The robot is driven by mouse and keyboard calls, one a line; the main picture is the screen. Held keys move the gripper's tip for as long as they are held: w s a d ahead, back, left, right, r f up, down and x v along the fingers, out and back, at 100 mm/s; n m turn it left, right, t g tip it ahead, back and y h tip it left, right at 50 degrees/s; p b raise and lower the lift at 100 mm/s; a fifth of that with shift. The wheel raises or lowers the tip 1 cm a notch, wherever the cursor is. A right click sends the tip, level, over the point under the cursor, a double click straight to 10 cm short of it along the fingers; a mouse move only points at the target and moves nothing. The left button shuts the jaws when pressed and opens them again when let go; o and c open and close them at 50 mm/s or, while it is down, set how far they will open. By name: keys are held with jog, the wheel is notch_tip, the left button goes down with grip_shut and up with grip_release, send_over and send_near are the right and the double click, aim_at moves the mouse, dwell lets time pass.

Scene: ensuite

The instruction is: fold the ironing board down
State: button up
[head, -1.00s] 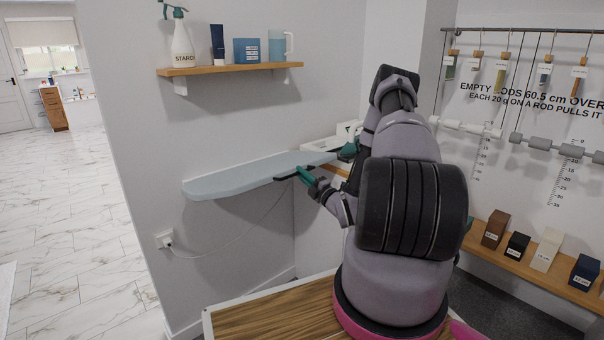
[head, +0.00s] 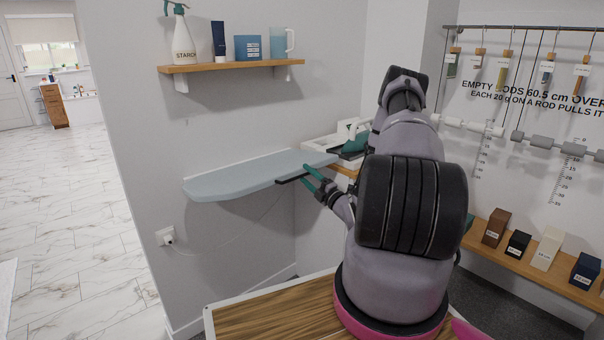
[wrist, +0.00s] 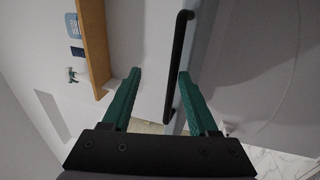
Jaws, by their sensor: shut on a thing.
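The ironing board (head: 240,176) is a pale blue-grey, rounded board standing out level from the wall, below the shelf. A black bar handle (head: 290,180) runs along its near edge. In the wrist view the handle (wrist: 178,70) stands beside the board's pale edge (wrist: 202,60). My gripper (head: 311,180) has green fingers and is at the handle's right end. In the wrist view the gripper (wrist: 160,73) has its fingers on either side of the handle, shut on it, the right finger closest. The exact contact is hard to see.
A wall shelf (head: 225,68) with a starch bottle (head: 183,42) and several containers is above the board. A green and white iron (head: 354,140) rests at the back right, partly behind my arm. A wall socket (head: 166,237) with a plug is below left. The floor at left is clear.

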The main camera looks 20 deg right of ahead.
jog(key=v, duration=0.7)
jog(key=shift+s, duration=0.35)
